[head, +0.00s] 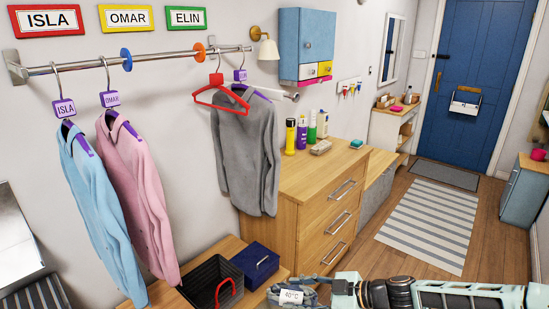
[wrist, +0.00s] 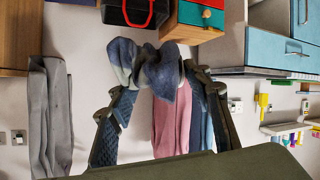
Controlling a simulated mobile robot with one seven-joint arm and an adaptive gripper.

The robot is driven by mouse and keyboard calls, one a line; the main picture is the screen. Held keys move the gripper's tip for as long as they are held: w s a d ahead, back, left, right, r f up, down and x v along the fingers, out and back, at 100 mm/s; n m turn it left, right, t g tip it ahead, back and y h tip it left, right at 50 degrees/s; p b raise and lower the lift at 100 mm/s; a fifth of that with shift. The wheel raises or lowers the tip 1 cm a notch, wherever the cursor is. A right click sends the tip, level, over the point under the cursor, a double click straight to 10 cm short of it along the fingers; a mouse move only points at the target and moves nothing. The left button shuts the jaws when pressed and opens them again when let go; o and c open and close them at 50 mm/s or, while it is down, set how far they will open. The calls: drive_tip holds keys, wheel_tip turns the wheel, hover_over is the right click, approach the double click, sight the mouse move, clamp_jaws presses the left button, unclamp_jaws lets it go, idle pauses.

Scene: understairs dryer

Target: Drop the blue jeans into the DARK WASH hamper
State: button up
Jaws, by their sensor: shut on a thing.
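My gripper (head: 322,290) is at the bottom edge of the head view, shut on a bundle of blue cloth, the blue jeans (head: 273,291). A white tag reading 40°C hangs on them. In the wrist view the jeans (wrist: 150,62) are a crumpled blue-grey bundle between the fingertips of my gripper (wrist: 158,88). The lower part of the jeans is cut off in the head view, and what lies below them is out of sight. No hamper with a readable DARK WASH label shows in either view.
A wooden bench below the hanging clothes bears a dark basket (head: 199,277) with a red handle and a navy box (head: 255,264), left of my gripper. A wooden chest of drawers (head: 320,215) stands behind. Floor is free by the striped rug (head: 433,225).

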drive_tip(key=s+a+f+n+g+b, duration=0.1)
drive_tip(key=a+f+n+g+b, duration=0.1)
drive_tip(key=a+f+b, duration=0.4)
drive_tip(key=s+a+f+n+g+b, duration=0.2)
drive_tip(key=a+f+b, duration=0.4)
drive_tip(key=f, duration=1)
drive_tip(key=s+a+f+n+g+b, duration=0.1)
drive_tip(key=a+f+n+g+b, duration=0.1)
drive_tip(key=a+f+b, duration=0.4)
drive_tip(key=shift+s+a+f+n+g, duration=0.3)
drive_tip(key=shift+a+f+g, duration=0.35)
drive_tip(key=shift+f, duration=2.15)
drive_tip(key=o, duration=1.4)
drive_tip(key=shift+d, duration=0.1)
drive_tip(key=v, duration=1.2)
drive_tip(key=shift+d+f, duration=0.15)
drive_tip(key=shift+f, duration=0.05)
